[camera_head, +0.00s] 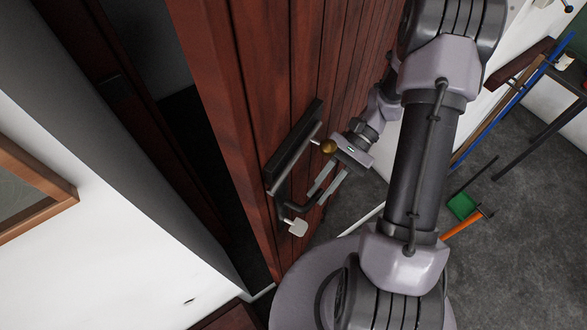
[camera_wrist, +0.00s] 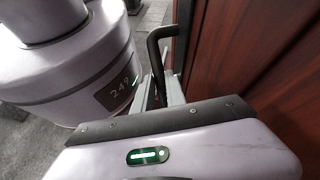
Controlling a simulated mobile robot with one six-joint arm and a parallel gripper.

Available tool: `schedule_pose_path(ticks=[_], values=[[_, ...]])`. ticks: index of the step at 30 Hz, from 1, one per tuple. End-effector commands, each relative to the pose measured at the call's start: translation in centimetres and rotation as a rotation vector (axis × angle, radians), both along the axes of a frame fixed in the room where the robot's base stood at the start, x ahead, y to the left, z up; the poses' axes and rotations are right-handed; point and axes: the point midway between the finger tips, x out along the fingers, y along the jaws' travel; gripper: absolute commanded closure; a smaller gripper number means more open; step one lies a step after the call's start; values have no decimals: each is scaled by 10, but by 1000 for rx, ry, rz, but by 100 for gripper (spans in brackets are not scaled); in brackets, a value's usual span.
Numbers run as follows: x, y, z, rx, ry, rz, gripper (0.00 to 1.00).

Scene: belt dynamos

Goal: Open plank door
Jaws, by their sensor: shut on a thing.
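The reddish-brown plank door (camera_head: 345,60) stands ajar in the head view, with a dark opening to its left. A dark plate (camera_head: 292,148) is fixed near its edge, and a dark bent handle (camera_head: 298,208) shows below it. In the wrist view the black handle (camera_wrist: 155,50) rises from between my fingers (camera_wrist: 160,92), and the door (camera_wrist: 250,50) is at the right. The fingertips are partly hidden.
A white wall (camera_head: 90,230) with a wooden frame (camera_head: 50,190) is at the left. At the right, a blue pole (camera_head: 515,98), a green dustpan (camera_head: 462,206) and an orange-handled tool (camera_head: 463,225) are near the wall. Grey floor (camera_head: 510,255) is open at the lower right.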

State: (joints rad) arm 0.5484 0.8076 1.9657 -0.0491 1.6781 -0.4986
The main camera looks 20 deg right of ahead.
Motion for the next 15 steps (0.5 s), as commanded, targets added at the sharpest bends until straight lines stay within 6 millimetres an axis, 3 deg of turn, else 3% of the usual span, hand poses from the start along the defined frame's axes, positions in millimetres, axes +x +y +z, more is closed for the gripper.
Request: schedule_pose_path(ticks=[5,14,15], values=[[-13,-11,2,6,2,20,100],[-14,-11,1,6,3,21,100],[-14,-11,1,6,3,21,78]])
